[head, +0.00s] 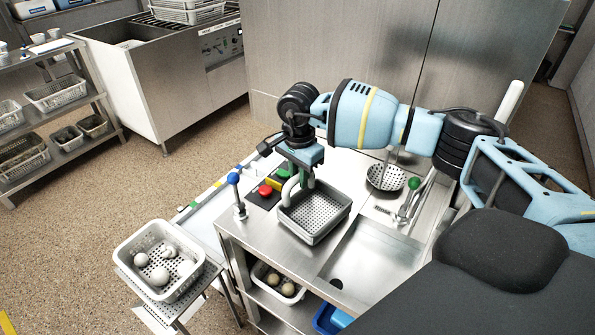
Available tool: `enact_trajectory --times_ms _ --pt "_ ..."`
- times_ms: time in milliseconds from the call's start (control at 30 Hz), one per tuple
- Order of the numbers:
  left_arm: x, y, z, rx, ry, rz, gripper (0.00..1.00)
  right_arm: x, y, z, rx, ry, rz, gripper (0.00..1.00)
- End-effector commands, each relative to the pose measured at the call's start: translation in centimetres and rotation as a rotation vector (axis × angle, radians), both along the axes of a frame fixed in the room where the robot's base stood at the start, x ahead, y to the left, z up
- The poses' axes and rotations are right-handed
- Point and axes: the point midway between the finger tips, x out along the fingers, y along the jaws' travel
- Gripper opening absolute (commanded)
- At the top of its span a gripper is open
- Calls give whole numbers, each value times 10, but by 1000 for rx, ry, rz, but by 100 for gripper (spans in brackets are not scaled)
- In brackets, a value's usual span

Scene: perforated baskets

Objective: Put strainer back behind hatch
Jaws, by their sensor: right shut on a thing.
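A rectangular grey perforated strainer basket (330,222) is over the steel counter, left of the sunken basin. My right gripper (300,184) points down at its back left edge and is shut on the strainer, by what looks like its grey handle. The arm hides part of this grip. The strainer looks level and empty; I cannot tell whether it touches the counter. A round perforated bowl (386,178) sits farther back right. No hatch can be clearly identified. My left gripper is not in view.
The basin (372,262) is at front right. A green-knobbed lever (413,184) and a blue-knobbed lever (235,180) stand up from the counter. A white basket with pale balls (135,236) is on a stand at left.

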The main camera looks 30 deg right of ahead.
Motion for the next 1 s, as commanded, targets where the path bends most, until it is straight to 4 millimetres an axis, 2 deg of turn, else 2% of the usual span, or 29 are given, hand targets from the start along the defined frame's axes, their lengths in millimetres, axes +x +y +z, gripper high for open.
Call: enact_trajectory --times_ms 400,1000 --pt "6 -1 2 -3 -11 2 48 0 0 -1 0 -2 0 0" --pt "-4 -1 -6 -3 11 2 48 0 0 -10 0 -1 0 0"
